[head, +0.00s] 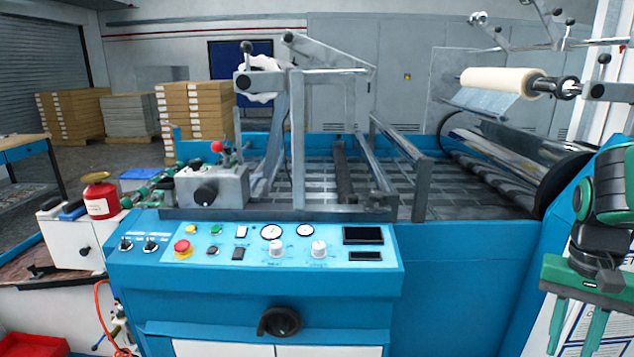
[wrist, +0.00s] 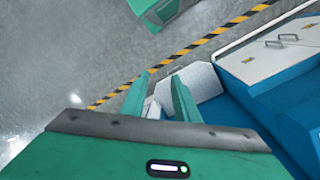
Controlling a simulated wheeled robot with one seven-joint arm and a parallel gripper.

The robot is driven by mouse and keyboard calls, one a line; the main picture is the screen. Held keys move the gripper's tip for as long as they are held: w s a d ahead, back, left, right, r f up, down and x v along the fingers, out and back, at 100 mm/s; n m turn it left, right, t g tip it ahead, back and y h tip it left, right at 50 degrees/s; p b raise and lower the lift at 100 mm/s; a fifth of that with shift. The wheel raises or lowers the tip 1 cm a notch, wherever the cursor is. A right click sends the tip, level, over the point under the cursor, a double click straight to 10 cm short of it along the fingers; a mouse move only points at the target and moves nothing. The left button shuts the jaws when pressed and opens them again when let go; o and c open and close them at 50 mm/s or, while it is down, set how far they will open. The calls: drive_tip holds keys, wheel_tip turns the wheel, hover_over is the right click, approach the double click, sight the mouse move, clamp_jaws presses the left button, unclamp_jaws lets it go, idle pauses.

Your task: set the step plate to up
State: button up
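A pale grey plate (wrist: 197,83), which looks like the step plate, juts from the blue machine's side over the floor in the wrist view. It seems to lie low and roughly flat, but its exact tilt is hard to tell. My gripper's green finger partly covers its left side. My gripper (head: 572,343) hangs at the right edge of the head view, fingers pointing down. Its two fingers also show apart and empty in the wrist view (wrist: 158,92), above the plate. The step plate does not show in the head view.
The blue laminating machine (head: 460,270) fills the middle, with a control panel (head: 215,245) in front. A yellow-black floor stripe (wrist: 215,33) runs past the plate. A green object (wrist: 165,10) stands beyond it. Grey floor (wrist: 50,60) at left is clear.

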drive_tip(key=s+a+n+t, duration=0.1)
drive_tip(key=s+a+n, duration=0.1)
drive_tip(key=s, duration=0.6)
drive_tip(key=shift+a+f+y, duration=0.2)
drive_tip(key=shift+a+y, duration=0.1)
drive_tip(key=shift+y, duration=0.1)
drive_tip(key=shift+w, duration=0.1)
